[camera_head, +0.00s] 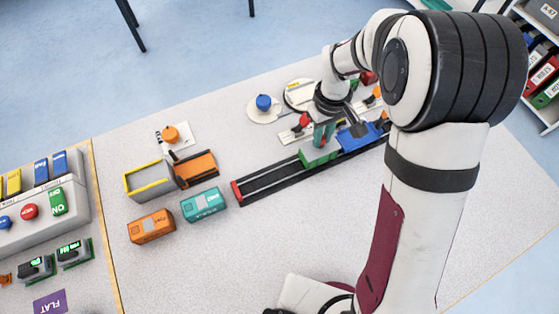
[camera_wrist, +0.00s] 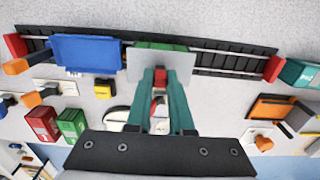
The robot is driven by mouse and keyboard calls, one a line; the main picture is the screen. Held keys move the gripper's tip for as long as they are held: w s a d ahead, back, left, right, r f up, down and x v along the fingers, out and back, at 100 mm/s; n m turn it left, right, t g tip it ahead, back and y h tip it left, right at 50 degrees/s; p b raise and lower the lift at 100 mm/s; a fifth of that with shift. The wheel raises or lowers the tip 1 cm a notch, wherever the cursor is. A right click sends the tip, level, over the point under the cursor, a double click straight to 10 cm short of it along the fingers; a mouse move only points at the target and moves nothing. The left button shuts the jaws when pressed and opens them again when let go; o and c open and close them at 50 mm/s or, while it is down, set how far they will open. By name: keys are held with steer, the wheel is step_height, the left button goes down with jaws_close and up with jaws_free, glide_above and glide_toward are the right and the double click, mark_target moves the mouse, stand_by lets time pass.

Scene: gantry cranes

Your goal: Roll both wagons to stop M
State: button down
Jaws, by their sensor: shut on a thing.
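A green wagon (camera_head: 318,156) and a blue wagon (camera_head: 358,136) stand on the dark track (camera_head: 272,182), the green one left of the blue one with little room between them. In the wrist view the blue wagon (camera_wrist: 85,53) is left of the green wagon (camera_wrist: 160,47), which is mostly hidden behind a grey plate (camera_wrist: 140,64). My gripper (camera_head: 321,140) is down at the green wagon, its teal fingers close together. In the wrist view its fingertips (camera_wrist: 161,72) overlap the plate, and the exact contact is hidden. I cannot make out a stop marked M.
A red end block (camera_head: 237,192) closes the track's left end, where the rails are clear. Teal (camera_head: 203,204) and orange (camera_head: 151,226) containers stand left of it. A yellow-rimmed bin (camera_head: 148,180) lies behind them. A blue knob (camera_head: 263,102) stands behind the track.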

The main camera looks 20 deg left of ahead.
steer(key=shift+w+d, duration=1.9)
steer(key=shift+w, duration=0.1)
steer(key=c, duration=0.7)
jaws_free()
step_height(320, 180, up, 7)
steer(key=s+d+r+m+y, duration=0.1)
steer(key=s+d+r+m, duration=0.25)
steer(key=s, duration=0.45)
steer(key=s+d+r+m, duration=0.2)
steer(key=s+r+m, duration=0.25)
steer(key=s, duration=0.35)
steer(key=s+m, duration=0.2)
steer(key=s, duration=0.1)
steer(key=s+f+m, duration=0.1)
steer(key=s+m, duration=0.1)
steer(key=s, duration=0.2)
steer(key=s+d+f+m, duration=0.1)
steer(key=s+m, duration=0.1)
steer(key=s, duration=0.2)
steer(key=shift+s+d+m+y, duration=0.1)
steer(key=shift+s+m+y, duration=0.2)
steer(key=shift+y, duration=0.1)
